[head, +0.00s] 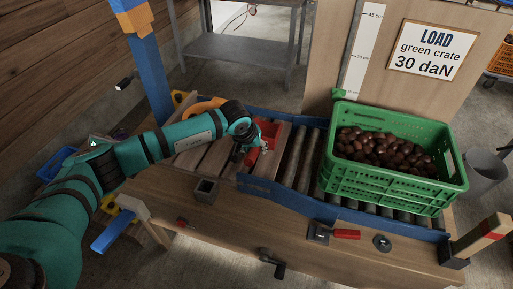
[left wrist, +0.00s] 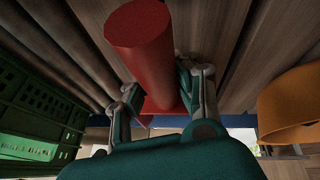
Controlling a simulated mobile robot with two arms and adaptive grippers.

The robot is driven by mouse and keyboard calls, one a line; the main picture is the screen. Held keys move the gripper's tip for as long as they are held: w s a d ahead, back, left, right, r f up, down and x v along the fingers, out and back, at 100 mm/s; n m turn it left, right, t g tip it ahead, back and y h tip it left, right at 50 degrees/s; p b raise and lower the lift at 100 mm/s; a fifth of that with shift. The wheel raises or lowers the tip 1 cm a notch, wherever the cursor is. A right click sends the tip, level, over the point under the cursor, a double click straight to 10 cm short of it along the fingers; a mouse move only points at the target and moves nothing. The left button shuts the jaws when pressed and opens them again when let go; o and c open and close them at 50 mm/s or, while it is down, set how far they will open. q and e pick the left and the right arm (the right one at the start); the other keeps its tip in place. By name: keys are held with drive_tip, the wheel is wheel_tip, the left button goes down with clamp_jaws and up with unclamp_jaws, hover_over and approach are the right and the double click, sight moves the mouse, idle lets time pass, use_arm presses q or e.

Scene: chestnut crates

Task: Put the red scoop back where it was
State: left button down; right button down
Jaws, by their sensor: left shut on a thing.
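The red scoop (head: 268,129) is in my left gripper (head: 254,147), above the left part of the bench and the left end of the roller conveyor. In the left wrist view, the scoop's thick red handle (left wrist: 146,50) points toward the camera, between the two fingers of my left gripper (left wrist: 163,92). The gripper is shut on it. My gripper and arm hide part of the scoop in the head view. I cannot tell whether the scoop touches the surface below. My right gripper is not in view.
The green crate (head: 350,184) full of chestnuts stands on the rollers (head: 308,160) at right. A small square metal holder (head: 205,190) is on the bench left of the conveyor. A red-handled clamp (head: 345,234) sits at the front. An orange ring-like object (head: 203,107) lies behind my arm.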

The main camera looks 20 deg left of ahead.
use_arm(q)
drive_tip(key=shift+f, duration=0.1)
drive_tip(key=c, duration=1)
unclamp_jaws()
drive_tip(key=shift+c, duration=0.2)
drive_tip(key=shift+r, duration=0.25)
drive_tip(key=v, duration=1)
drive_tip(key=shift+a+r+b, duration=0.15)
drive_tip(key=shift+r+b, duration=0.1)
drive_tip(key=shift+b, duration=0.15)
drive_tip(key=shift+s+r, duration=0.35)
drive_tip(key=shift+r, duration=0.25)
drive_tip(key=shift+f, duration=0.1)
